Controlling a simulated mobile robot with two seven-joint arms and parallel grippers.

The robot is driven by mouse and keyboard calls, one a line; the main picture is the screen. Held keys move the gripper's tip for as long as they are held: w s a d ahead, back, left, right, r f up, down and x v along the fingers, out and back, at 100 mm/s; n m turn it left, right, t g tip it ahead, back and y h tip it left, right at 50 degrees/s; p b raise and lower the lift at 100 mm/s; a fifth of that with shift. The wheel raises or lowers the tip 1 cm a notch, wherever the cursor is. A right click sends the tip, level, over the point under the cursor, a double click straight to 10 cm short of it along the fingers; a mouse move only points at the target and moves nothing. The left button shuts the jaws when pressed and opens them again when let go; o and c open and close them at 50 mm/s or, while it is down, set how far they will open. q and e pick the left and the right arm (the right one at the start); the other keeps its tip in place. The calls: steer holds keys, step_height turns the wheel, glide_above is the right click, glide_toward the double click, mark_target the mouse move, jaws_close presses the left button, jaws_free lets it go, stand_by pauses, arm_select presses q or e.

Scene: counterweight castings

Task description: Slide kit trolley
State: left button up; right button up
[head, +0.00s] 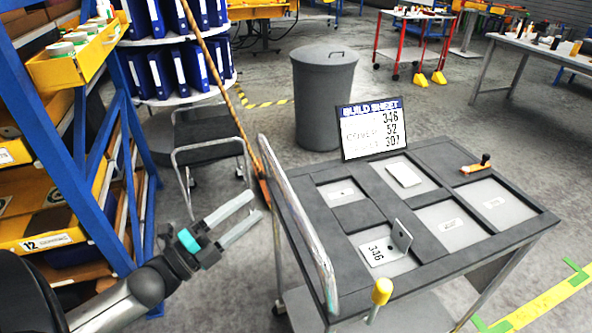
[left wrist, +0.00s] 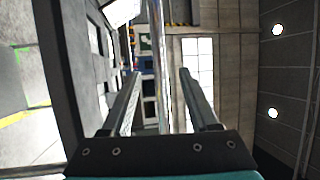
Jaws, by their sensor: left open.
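The kit trolley (head: 450,262) is a dark grey cart with a compartmented top. Its pale metal handle bar (head: 298,222) runs along the left side. A bracket (head: 401,236) beside a 346 label lies in the front left compartment. A build sheet board (head: 371,128) stands at the back edge. My left gripper (head: 257,203) is open and empty, just left of the handle bar, its fingers pointing toward it. In the left wrist view a shiny bar (left wrist: 160,60) shows between the open fingers (left wrist: 160,84); I cannot tell whether it reaches between them. My right gripper is out of view.
A blue shelf rack (head: 75,165) with yellow bins stands at the left. A grey bin (head: 323,100) stands behind the trolley. Floor tape (head: 540,305) lies at the right; the floor right of the trolley is clear.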

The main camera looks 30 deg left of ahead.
arm_select(q)
steer(key=x, duration=1.3)
steer(key=shift+f, duration=0.2)
steer(key=shift+c, duration=0.2)
jaws_close()
stand_by(0.9)
